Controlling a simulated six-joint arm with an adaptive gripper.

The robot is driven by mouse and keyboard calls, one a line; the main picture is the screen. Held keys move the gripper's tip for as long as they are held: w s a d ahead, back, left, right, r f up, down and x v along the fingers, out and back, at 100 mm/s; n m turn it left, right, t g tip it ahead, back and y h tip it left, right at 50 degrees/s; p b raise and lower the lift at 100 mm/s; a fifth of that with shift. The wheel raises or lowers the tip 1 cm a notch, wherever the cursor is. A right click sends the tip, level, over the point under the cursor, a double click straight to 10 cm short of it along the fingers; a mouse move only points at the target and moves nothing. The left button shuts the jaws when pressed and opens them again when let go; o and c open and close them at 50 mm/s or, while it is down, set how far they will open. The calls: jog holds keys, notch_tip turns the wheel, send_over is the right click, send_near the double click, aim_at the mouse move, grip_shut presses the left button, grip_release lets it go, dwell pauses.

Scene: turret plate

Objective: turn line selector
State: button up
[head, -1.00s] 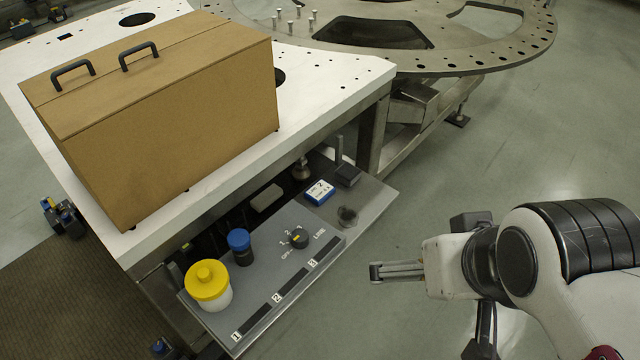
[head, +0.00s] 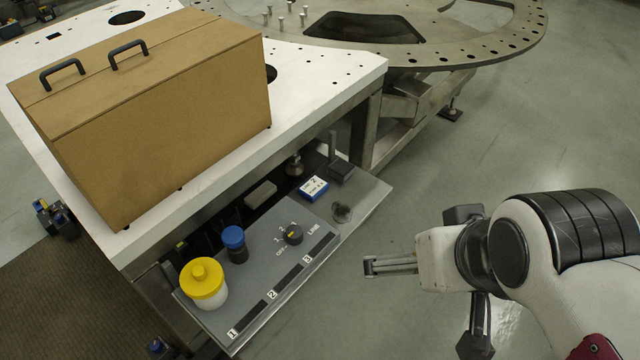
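The line selector is a small round black knob (head: 292,235) with a yellow pointer mark. It sits on the grey panel (head: 258,268) of the low shelf, with "OFF", numbers and "LINE" printed around it. The yellow mark lies towards the knob's left side; its exact setting is too small to read. My gripper (head: 368,267) is to the right of the panel, over the floor and apart from the knob. Its fingers point left and appear close together, seen edge-on, with nothing visible between them. Whether a gap exists is unclear.
A yellow-lidded white jar (head: 204,284) and a blue-capped dark bottle (head: 235,243) stand left of the knob. A blue-and-white box (head: 313,188) lies behind it. The white table (head: 330,75) with a brown case (head: 165,120) overhangs the shelf's back. Floor to the right is clear.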

jog(key=shift+a, duration=0.1)
jog(key=c, duration=1.4)
jog(key=shift+w+a+f+g, duration=0.1)
jog(key=shift+a+f+g, duration=0.1)
jog(key=shift+f, duration=0.25)
jog(key=shift+w+a+f+g, duration=0.1)
jog(key=shift+f+g, duration=0.1)
jog(key=shift+f, duration=0.2)
jog(key=shift+c, duration=0.5)
jog(key=n+g, duration=0.5)
jog(key=n, duration=0.8)
send_over(294, 231)
jog(key=f, duration=2.3)
jog(key=shift+s+d+f, duration=0.1)
jog(key=shift+s+f, duration=0.05)
jog(key=shift+s, duration=0.2)
jog(key=shift+w+r, duration=0.2)
jog(key=shift+w, duration=0.1)
jog(key=shift+w+n, duration=0.1)
jog(key=shift+n, duration=0.6)
jog(key=shift+f, duration=0.15)
